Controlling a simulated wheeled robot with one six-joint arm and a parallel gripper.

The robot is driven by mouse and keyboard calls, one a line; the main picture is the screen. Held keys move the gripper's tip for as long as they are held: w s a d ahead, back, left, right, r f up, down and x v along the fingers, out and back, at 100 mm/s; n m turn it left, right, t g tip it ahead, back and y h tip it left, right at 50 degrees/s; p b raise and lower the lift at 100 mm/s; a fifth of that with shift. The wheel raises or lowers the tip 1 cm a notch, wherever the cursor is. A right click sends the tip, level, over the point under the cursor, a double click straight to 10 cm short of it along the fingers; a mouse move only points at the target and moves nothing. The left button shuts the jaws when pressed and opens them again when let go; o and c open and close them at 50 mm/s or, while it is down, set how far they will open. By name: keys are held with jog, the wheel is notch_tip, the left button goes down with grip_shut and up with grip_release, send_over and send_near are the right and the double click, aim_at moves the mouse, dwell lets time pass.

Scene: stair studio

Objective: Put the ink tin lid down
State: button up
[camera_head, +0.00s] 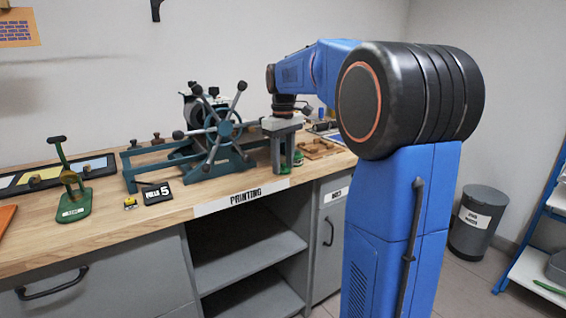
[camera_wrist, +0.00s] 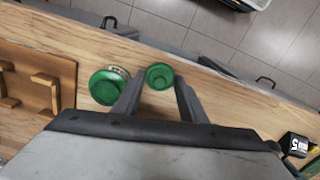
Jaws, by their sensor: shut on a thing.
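The ink tin lid (camera_wrist: 159,76) is a small round green piece between my fingertips in the wrist view. My gripper (camera_wrist: 160,84) is shut on it, low over the front part of the wooden bench. A larger round green thing with a pale band, which looks like the ink tin (camera_wrist: 108,87), stands just left of the left finger. In the head view my gripper (camera_head: 284,169) points down at the bench. Some green of the lid shows at the fingertips, and the tin (camera_head: 298,158) is just behind them. I cannot tell whether the lid touches the bench.
A press with a spoked wheel (camera_head: 223,129) stands left of my gripper. A wooden rack (camera_wrist: 38,80) lies left of the tin in the wrist view. The bench's front edge (camera_wrist: 215,68) is close to the lid. A black "5" block (camera_wrist: 296,144) sits at the right.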

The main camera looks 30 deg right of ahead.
aim_at(283, 164)
jog(key=o, duration=0.7)
jog(key=shift+f, duration=0.15)
jog(key=shift+o, duration=0.2)
notch_tip(283, 164, up, 12)
jog(key=shift+r, duration=0.2)
jog(key=s+a+f+m+t, duration=0.1)
jog(key=s+a+f, duration=0.4)
jog(key=s+f, duration=0.3)
jog(key=s+a+f+t, duration=0.2)
jog(key=s+a+f, duration=0.3)
jog(key=s+f, duration=0.4)
jog(key=s+a+f+m+t, duration=0.1)
jog(key=s+a+f, duration=0.4)
jog(key=s+f, duration=0.4)
jog(key=s, duration=0.4)
jog(key=shift+s+a+m+t, duration=0.2)
jog(key=shift+a+m+t, duration=0.1)
jog(key=shift+a+t, duration=0.1)
jog(key=shift+r, duration=0.1)
